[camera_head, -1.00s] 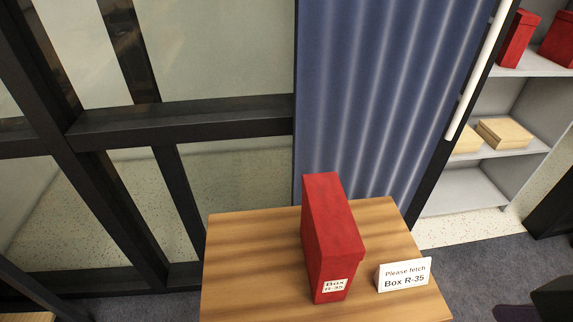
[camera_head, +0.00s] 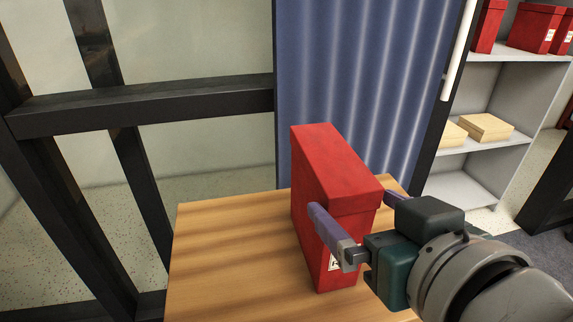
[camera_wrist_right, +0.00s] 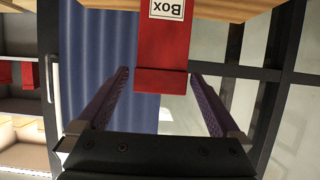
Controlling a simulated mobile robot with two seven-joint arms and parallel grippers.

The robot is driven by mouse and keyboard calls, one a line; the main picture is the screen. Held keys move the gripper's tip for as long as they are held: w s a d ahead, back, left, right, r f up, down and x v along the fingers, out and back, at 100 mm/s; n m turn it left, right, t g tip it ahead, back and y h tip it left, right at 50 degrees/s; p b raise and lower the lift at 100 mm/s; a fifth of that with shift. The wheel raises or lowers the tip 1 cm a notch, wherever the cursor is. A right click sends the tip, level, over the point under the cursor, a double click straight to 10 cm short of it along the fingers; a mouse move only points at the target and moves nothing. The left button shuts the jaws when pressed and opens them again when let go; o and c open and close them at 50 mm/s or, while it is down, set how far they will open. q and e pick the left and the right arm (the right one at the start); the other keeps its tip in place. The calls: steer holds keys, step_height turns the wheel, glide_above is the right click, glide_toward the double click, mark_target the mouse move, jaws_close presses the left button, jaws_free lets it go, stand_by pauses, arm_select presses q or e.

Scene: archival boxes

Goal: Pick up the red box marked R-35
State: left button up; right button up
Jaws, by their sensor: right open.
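The red box (camera_head: 322,172) stands upright on the wooden table (camera_head: 215,245). Its white label is mostly hidden behind my gripper in the head view. In the right wrist view the red box (camera_wrist_right: 163,55) shows upside down, with "Box" readable on its label. My right gripper (camera_head: 350,205) is open, with one finger on each side of the box, near its upper front part. The wrist view shows the fingers (camera_wrist_right: 160,80) apart, with the box end between and beyond them and a gap on each side. My left gripper is not in view.
Grey shelves (camera_head: 480,145) at the right hold more red boxes (camera_head: 535,27) and tan boxes (camera_head: 485,127). A blue corrugated panel (camera_head: 360,80) and dark framed glass stand behind the table. The table is clear left of the box.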

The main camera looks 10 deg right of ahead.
steer(key=b+x, duration=0.1)
steer(key=x, duration=0.7)
steer(key=shift+w+a+r+b, duration=0.1)
steer(key=shift+r+b, duration=0.1)
steer(key=shift+b, duration=0.1)
jaws_close()
steer(key=shift+r, duration=0.15)
stand_by(0.4)
